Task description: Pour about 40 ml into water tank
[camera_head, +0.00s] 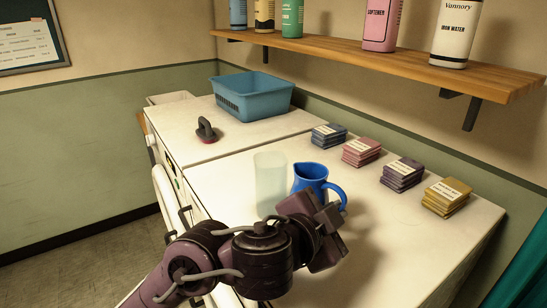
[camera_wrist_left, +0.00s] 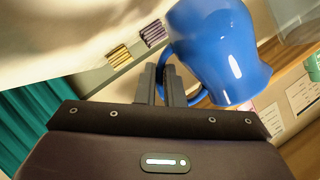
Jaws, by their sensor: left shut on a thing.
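A blue jug (camera_head: 309,177) is beside the water tank, a clear, pale upright cylinder (camera_head: 270,182) on the white worktop. The jug is on the tank's right in the head view, and its handle points right. My left gripper (camera_head: 334,212) is shut on the jug's handle. The left wrist view shows the jug (camera_wrist_left: 218,50) large, with its handle between the fingers (camera_wrist_left: 166,84). A pale see-through shape at that view's upper right looks like the tank (camera_wrist_left: 298,22). The jug looks close to upright. Its contents and the tank's water level cannot be made out. My right gripper is not in view.
Stacks of folded cloths, blue (camera_head: 329,135), pink (camera_head: 361,151), purple (camera_head: 402,174) and yellow (camera_head: 446,197), line the wall side. A blue basket (camera_head: 252,97) and a dark iron-like item (camera_head: 207,131) stand farther back. A wooden shelf (camera_head: 400,65) with bottles hangs above.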

